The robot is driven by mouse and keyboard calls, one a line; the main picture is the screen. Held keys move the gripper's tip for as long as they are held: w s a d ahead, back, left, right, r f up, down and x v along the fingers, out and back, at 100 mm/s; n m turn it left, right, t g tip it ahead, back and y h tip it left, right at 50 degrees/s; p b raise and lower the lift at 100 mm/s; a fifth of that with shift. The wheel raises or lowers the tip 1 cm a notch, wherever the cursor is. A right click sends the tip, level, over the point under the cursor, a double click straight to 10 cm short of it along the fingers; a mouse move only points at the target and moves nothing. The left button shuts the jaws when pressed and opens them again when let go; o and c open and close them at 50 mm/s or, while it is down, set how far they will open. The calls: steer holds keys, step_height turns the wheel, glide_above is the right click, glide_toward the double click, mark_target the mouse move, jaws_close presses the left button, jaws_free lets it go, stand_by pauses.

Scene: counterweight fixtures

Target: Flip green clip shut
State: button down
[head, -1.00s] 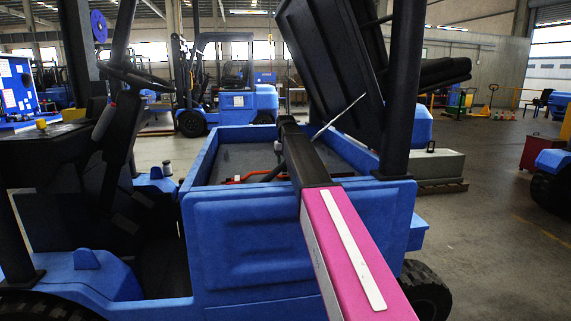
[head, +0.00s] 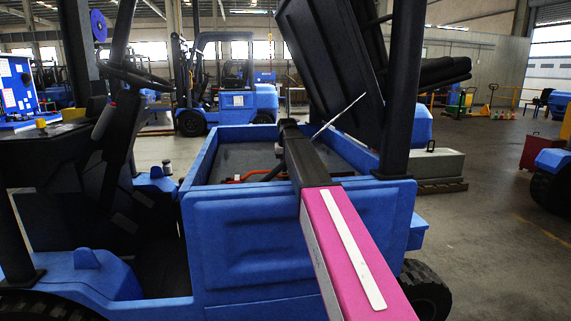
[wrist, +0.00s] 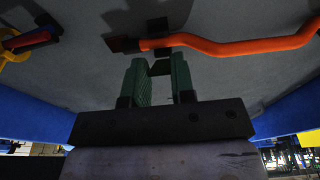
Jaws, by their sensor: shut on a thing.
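In the wrist view my gripper (wrist: 160,82) has two green ridged fingers on a dark body. They are closed on a small dark piece (wrist: 160,68) that spans the gap between their tips. Its colour is too dark to be sure, but it is probably the green clip. Just beyond it, an orange hose (wrist: 235,46) runs right from dark fittings on a grey surface. The clip cannot be made out there.
The bay's blue walls (head: 290,240) surround it, and the raised black cover (head: 330,70) stands above on a thin strut. A black post (head: 403,90) rises close at the right. A red and blue part (wrist: 32,38) and a yellow one lie left in the wrist view.

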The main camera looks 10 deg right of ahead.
steer(key=t, duration=0.1)
steer(key=s+f+t, duration=0.1)
steer(key=shift+s+f+t, duration=0.1)
steer(key=shift+s+t, duration=0.2)
steer(key=shift+s+f+t, duration=0.1)
steer(key=shift+f+t, duration=0.15)
steer(key=shift+t, duration=0.45)
steer(key=c, duration=1)
jaws_free()
steer(key=shift+o, duration=0.2)
steer(key=v, duration=1)
steer(key=shift+s+r, duration=0.2)
steer(key=shift+r, duration=0.1)
steer(key=shift+s, duration=0.1)
